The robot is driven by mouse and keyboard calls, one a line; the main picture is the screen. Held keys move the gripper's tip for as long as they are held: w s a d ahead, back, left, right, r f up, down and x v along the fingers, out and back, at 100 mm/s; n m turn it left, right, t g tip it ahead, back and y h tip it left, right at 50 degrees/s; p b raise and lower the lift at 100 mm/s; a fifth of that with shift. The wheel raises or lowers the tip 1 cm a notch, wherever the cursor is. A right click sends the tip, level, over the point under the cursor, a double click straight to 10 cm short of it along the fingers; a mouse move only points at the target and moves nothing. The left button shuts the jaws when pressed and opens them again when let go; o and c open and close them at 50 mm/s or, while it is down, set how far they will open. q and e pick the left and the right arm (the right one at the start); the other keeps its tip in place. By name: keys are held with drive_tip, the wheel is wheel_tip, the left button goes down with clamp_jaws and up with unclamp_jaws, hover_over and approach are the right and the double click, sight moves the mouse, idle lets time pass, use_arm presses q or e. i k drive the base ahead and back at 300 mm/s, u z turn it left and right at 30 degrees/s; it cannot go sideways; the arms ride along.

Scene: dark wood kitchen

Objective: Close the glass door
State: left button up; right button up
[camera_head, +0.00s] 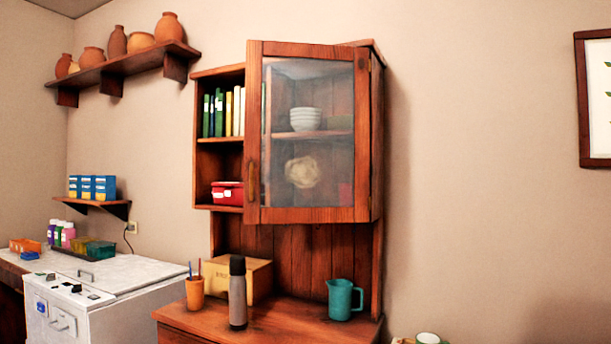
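The glass door (312,195) is on the upper part of a wooden cabinet (376,130), right of its open shelves. It has a wooden frame and a clear pane, and its handle (252,180) is on the left side. The door appears to stand ajar, with its left edge swung out toward me and its hinges on the right. A stack of white bowls (305,119) and a pale round object (302,172) show through the glass. Neither gripper is in view.
Below the door, the counter (275,325) holds a dark-topped bottle (238,295), an orange cup with pens (195,293), a cardboard box (260,275) and a teal pitcher (343,298). A white appliance (110,290) stands at left. The space before the door looks clear.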

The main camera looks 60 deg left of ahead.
sight(255, 50)
drive_tip(key=i, duration=0.4)
drive_tip(key=u, duration=0.95)
